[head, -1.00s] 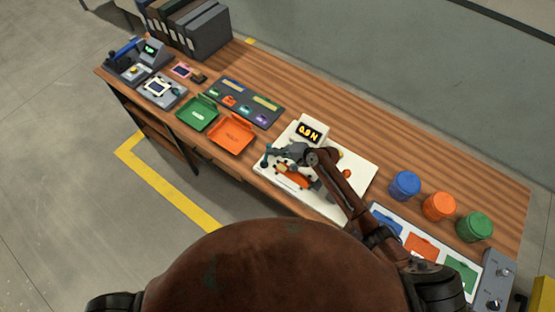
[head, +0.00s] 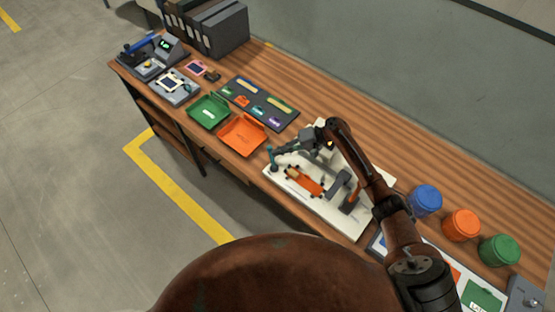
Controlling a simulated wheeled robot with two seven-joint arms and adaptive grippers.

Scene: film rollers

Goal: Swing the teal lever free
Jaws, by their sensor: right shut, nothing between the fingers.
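The teal lever (head: 272,158) stands at the left end of the white fixture board (head: 335,224), small and partly hidden. My right gripper (head: 279,151) is shut and empty, its tips close beside the lever's upper part. I cannot tell whether they touch. An orange roller (head: 305,182) lies on the board below my right gripper. My right arm covers the back of the fixture, including its display. My left gripper is not in view.
An orange tray (head: 242,136) and a green tray (head: 208,112) lie left of the board. Blue (head: 425,200), orange (head: 461,225) and green (head: 498,250) tubs stand to the right. The wooden tabletop (head: 385,155) behind the board is clear.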

